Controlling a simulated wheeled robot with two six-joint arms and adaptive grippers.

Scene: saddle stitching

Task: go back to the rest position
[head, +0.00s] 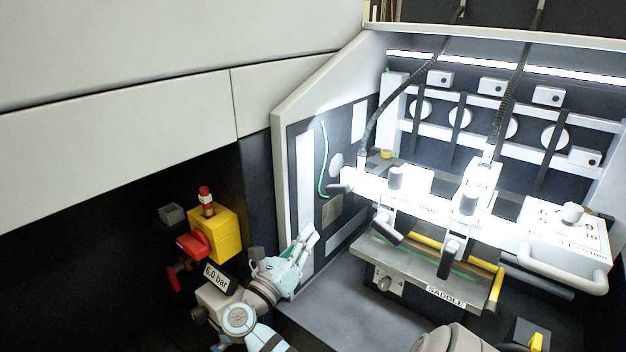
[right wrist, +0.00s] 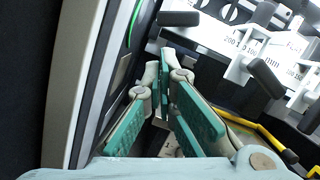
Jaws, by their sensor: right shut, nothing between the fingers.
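My right gripper (head: 309,236) is in the lower middle of the head view, in front of the machine's pale left side frame. Its fingers are shut and empty. In the right wrist view the same gripper (right wrist: 163,80) shows its green finger pads, with nothing held between them. The saddle stitching machine's SADDLE bench (head: 415,262) is to the right of the gripper and apart from it. My left gripper is not in view.
A yellow box with a red knob (head: 212,235) and a 6.0 bar label (head: 216,277) are just left of my right gripper. The side frame (head: 281,190) stands close behind it. Yellow bars (head: 488,264) and a white handled block (head: 565,250) are on the right.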

